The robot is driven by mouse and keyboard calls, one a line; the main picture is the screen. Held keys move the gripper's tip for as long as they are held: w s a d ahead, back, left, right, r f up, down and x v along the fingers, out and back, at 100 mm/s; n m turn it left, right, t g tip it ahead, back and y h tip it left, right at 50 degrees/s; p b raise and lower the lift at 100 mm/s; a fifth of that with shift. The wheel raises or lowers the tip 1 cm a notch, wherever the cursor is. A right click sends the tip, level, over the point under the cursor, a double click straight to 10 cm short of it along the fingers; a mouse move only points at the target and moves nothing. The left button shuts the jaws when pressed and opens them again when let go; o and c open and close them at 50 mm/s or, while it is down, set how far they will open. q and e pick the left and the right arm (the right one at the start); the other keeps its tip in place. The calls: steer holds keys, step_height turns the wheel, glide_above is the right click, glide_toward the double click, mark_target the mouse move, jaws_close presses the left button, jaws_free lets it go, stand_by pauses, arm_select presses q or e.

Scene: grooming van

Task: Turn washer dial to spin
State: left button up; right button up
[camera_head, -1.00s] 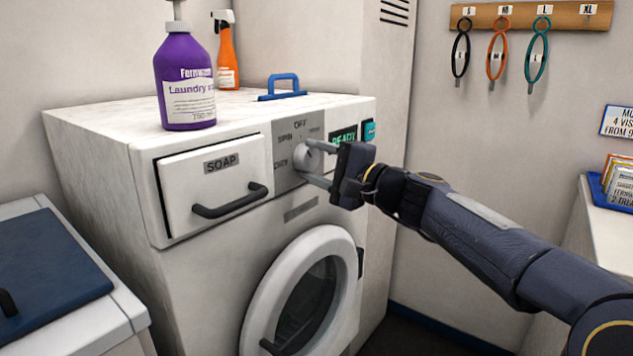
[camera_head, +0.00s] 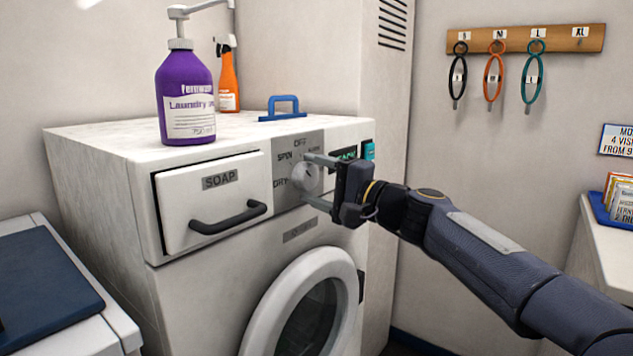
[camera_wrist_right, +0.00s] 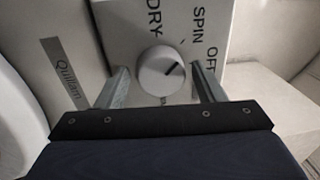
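The washer (camera_head: 110,190) stands at the left with a grey control panel at its upper front. The panel carries a round pale dial (camera_head: 307,180) with SPIN, OFF and DRY labels. In the wrist view the dial (camera_wrist_right: 160,72) has a dark mark pointing up and right, roughly between SPIN and OFF. My right gripper (camera_head: 311,178) is open, with one finger above and one below the dial in the head view. In the wrist view the right gripper's fingers (camera_wrist_right: 162,82) stand on either side of the dial with visible gaps. My left gripper is out of view.
A SOAP drawer (camera_head: 210,202) with a black handle is left of the panel. The round door (camera_head: 345,290) is below. A purple laundry bottle (camera_head: 185,95), an orange spray bottle (camera_head: 228,80) and a blue handle (camera_head: 283,107) are on top. A green display (camera_head: 346,153) is partly hidden behind my gripper.

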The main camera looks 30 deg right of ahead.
steer(key=shift+o, duration=0.4)
steer(key=shift+s, duration=0.1)
steer(key=v, duration=0.7)
steer(key=shift+s+d, duration=0.2)
steer(key=shift+s, duration=0.05)
